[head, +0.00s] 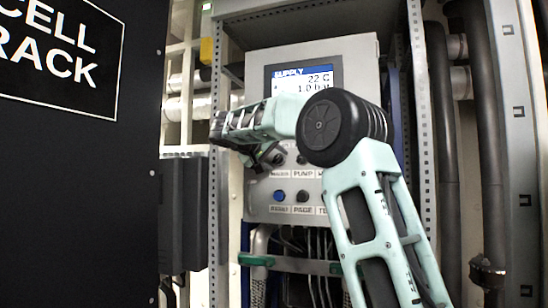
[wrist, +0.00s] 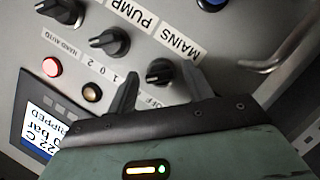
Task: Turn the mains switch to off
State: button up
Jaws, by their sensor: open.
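The mains switch (wrist: 160,72) is a small black rotary knob on a grey panel, beside a white MAINS label (wrist: 181,45). A partly covered OFF marking (wrist: 154,103) shows close by it. My gripper (wrist: 158,76) is open, with one dark finger on each side of the knob. I cannot tell whether the fingers touch it, or which way its pointer is turned. In the head view, my gripper (head: 264,160) is at the left of the control panel (head: 355,52) and covers the mains knob.
The pump knob (wrist: 110,42) sits close to one finger. A red lamp (wrist: 51,67), a dark amber lamp (wrist: 91,93) and a lit display (head: 305,80) share the panel. A perforated cabinet post (head: 216,190) stands left of it; a black CELL RACK panel (head: 80,180) fills the far left.

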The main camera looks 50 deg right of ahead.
jog(key=shift+c, duration=0.3)
jog(key=c, duration=0.9)
jog(key=n, duration=0.1)
jog(key=n+h+b, duration=0.1)
jog(key=n+g, duration=0.1)
jog(key=shift+w+a+f+n+h+b, duration=0.1)
jog(key=shift+f+n+h+b, duration=0.2)
jog(key=shift+b, duration=0.1)
jog(key=n+b, duration=0.1)
jog(key=n, duration=0.1)
jog(key=n+h+b, duration=0.1)
jog(key=shift+f+n+g+h, duration=0.1)
jog(key=shift+n+g+h, duration=0.2)
jog(key=shift+n, duration=0.1)
jog(key=n+h+b, duration=0.1)
jog(key=n, duration=0.1)
jog(key=n+b, duration=0.2)
jog(key=shift+f+n+h, duration=0.15)
jog(key=shift+n+h, duration=0.15)
jog(key=shift+h, duration=0.1)
jog(key=shift+n+t+h+b, duration=0.3)
jog(key=shift+n+t+b, duration=0.25)
jog(key=shift+n+b, duration=0.55)
jog(key=shift+n+t+h+b, duration=0.3)
jog(key=shift+n+t+b, duration=0.3)
jog(key=shift+n, duration=0.9)
